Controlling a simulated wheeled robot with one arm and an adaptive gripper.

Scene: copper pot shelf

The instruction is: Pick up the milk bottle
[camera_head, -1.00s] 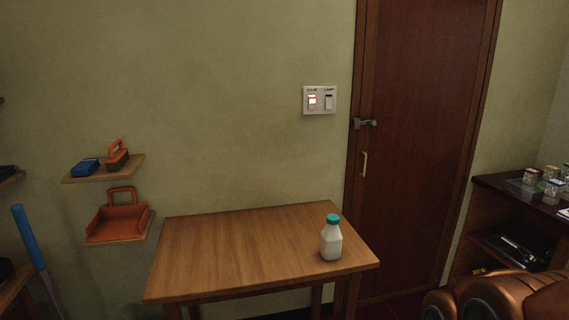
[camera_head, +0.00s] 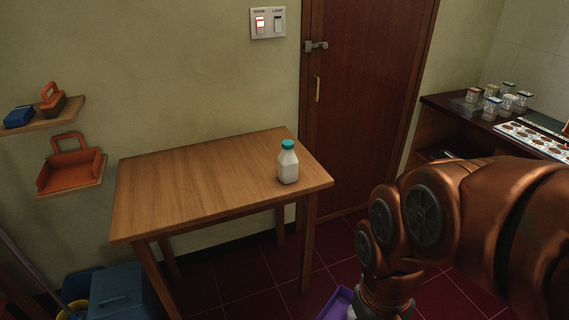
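The milk bottle (camera_head: 288,166) is white with a teal cap. It stands upright on the wooden table (camera_head: 190,190), near the table's right end. My copper-coloured arm fills the lower right of the view, to the right of the table and apart from the bottle. My gripper is not in view; the arm runs down out of the bottom edge of the picture.
A brown door (camera_head: 365,100) stands behind the table's right side. A dark counter (camera_head: 440,105) with several small jars is at the right. Wall shelves (camera_head: 75,185) hang at the left. A blue bin (camera_head: 125,292) and a purple container (camera_head: 337,303) are on the red tiled floor.

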